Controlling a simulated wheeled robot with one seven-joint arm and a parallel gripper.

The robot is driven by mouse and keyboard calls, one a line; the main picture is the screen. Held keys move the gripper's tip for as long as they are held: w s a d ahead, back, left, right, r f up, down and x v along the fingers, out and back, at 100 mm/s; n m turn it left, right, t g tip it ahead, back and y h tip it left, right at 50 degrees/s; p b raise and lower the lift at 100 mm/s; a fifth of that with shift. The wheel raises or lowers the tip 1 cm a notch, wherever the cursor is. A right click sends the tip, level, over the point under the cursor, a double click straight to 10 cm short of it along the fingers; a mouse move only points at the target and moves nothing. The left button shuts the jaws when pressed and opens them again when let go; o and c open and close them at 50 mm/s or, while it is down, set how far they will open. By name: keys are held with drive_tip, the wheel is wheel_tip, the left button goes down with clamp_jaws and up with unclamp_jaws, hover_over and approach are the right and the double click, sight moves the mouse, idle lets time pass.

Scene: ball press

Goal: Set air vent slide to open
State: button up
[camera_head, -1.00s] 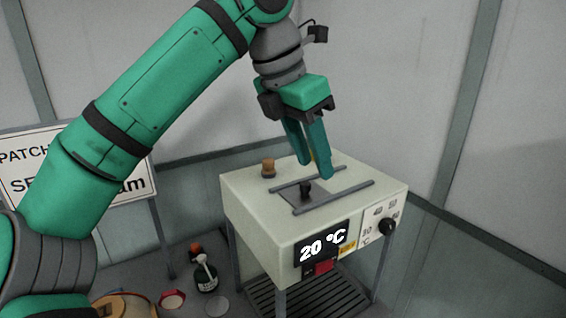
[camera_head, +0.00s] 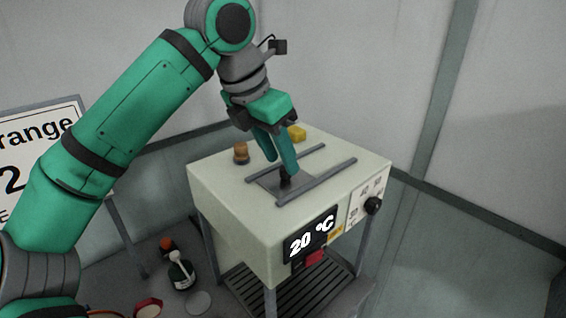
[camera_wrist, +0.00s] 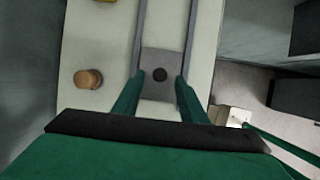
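The air vent slide is a grey plate (camera_head: 265,184) with a small dark knob (camera_head: 285,182), lying between two grey rails on top of the pale machine box (camera_head: 215,190). The plate is near the left end of the rails in the head view. In the wrist view the plate (camera_wrist: 160,58) and round black knob (camera_wrist: 159,74) show between my fingers. My gripper (camera_head: 281,164) points down over the slide, open, one finger on each side of the knob. A gap shows between knob and both fingers in the wrist view (camera_wrist: 160,92).
A brown knob (camera_head: 240,153) and a yellow block (camera_head: 297,133) stand on the box top beside the rails. A black dial (camera_head: 373,205), a 20 °C display (camera_head: 311,235) and a red button (camera_head: 314,257) are on the front. A bottle (camera_head: 180,270) stands on the lower left.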

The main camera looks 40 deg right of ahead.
sight(286, 175)
drive_tip(key=shift+x, duration=1.3)
drive_tip(key=shift+c, duration=0.4)
